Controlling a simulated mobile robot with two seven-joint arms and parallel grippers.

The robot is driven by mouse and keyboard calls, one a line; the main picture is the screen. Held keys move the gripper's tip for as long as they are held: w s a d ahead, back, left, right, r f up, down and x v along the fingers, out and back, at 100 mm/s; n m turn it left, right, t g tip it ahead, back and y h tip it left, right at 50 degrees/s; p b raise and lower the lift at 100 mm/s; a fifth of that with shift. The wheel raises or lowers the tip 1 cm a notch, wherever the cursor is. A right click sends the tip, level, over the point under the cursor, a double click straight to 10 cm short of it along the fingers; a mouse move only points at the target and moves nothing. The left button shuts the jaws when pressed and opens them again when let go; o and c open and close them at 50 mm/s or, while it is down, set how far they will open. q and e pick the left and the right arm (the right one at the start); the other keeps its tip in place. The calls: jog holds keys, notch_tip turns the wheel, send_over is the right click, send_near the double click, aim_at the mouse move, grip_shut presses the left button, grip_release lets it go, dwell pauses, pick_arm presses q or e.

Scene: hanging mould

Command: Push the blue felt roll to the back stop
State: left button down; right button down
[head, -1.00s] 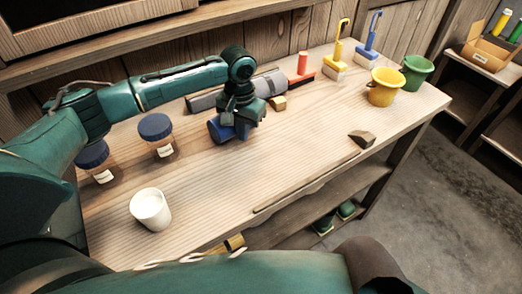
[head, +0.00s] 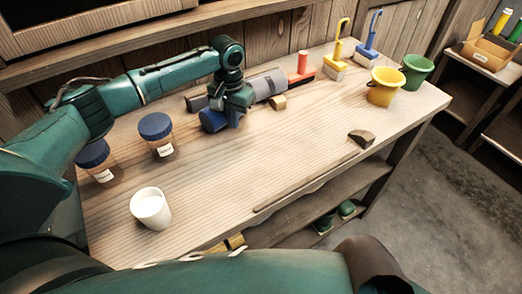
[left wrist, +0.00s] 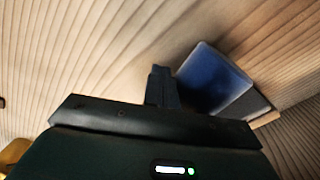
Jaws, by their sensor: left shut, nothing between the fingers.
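The blue felt roll (head: 213,121) lies on the bench, partly hidden behind my left gripper (head: 236,122). In the left wrist view the roll (left wrist: 212,78) is just right of the shut fingertips (left wrist: 162,72); they look very close, and I cannot tell whether they touch. The gripper points down at the bench and holds nothing. A long grey bar, apparently the back stop (head: 197,103), lies behind the roll, partly hidden by my arm. A gap of bench seems to show between them at the left. My right gripper is not in view.
A grey roll (head: 268,85) and a small wooden block (head: 278,102) lie right of the gripper. Two blue-lidded jars (head: 157,135) and a white cup (head: 150,208) stand at left. A wooden wedge (head: 361,138) lies at right. The middle bench is clear.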

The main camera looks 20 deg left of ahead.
pick_arm(q)
jog(key=shift+w+a, duration=0.8)
jog(key=shift+a, duration=0.25)
jog(key=shift+w+a+r+b, duration=0.25)
jog(key=shift+w+a+b, duration=0.2)
jog(key=shift+a, duration=0.25)
jog(key=shift+w+a, duration=0.15)
jog(key=shift+a, duration=0.05)
jog(key=shift+d+f, duration=0.1)
